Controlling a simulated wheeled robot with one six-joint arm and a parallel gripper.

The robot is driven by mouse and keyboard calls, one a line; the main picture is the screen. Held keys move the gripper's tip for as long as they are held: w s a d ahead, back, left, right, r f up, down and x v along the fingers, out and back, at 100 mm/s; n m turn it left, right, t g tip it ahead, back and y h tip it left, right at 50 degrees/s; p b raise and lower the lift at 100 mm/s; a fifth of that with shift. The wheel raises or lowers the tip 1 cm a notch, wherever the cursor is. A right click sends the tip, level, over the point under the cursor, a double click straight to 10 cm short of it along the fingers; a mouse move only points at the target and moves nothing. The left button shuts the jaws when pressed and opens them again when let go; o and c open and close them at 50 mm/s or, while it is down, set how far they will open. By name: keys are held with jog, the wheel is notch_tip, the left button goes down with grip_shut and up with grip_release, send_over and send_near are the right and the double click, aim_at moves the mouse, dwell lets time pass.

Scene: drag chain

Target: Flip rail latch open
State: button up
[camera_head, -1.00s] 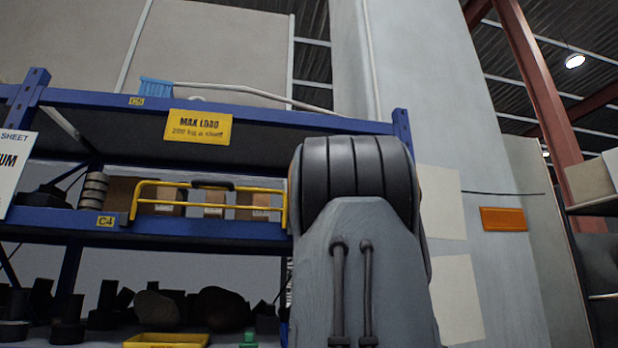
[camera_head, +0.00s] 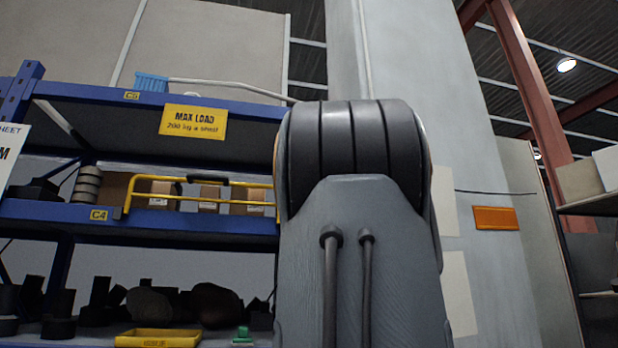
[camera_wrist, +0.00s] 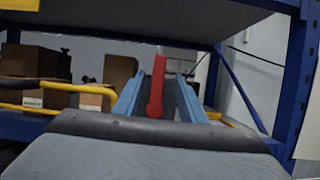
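A red lever (camera_wrist: 156,88) stands upright in the wrist view, with a rounder lower end. The yellow rail (camera_wrist: 70,86) runs left of it, and a short yellow piece shows on the right. My gripper (camera_wrist: 159,74) is open, its two blue fingers on either side of the lever. I see gaps beside the lever; I cannot tell how deep it sits between the fingers. In the head view the yellow rail (camera_head: 200,200) fronts the C4 shelf with a black grip on top. My arm hides its right end, the lever and my gripper there.
Cardboard boxes (camera_wrist: 40,65) stand behind the rail. A blue shelf upright (camera_wrist: 298,85) is close on the right, and an upper shelf (camera_wrist: 150,22) hangs above. The head view shows a lower shelf with dark parts and a yellow tray (camera_head: 158,338).

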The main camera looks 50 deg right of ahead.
jog(key=b+v, duration=0.1)
jog(key=v, duration=0.2)
jog(key=shift+s+a+f, duration=0.1)
jog(key=shift+s, duration=0.1)
dwell(0.4)
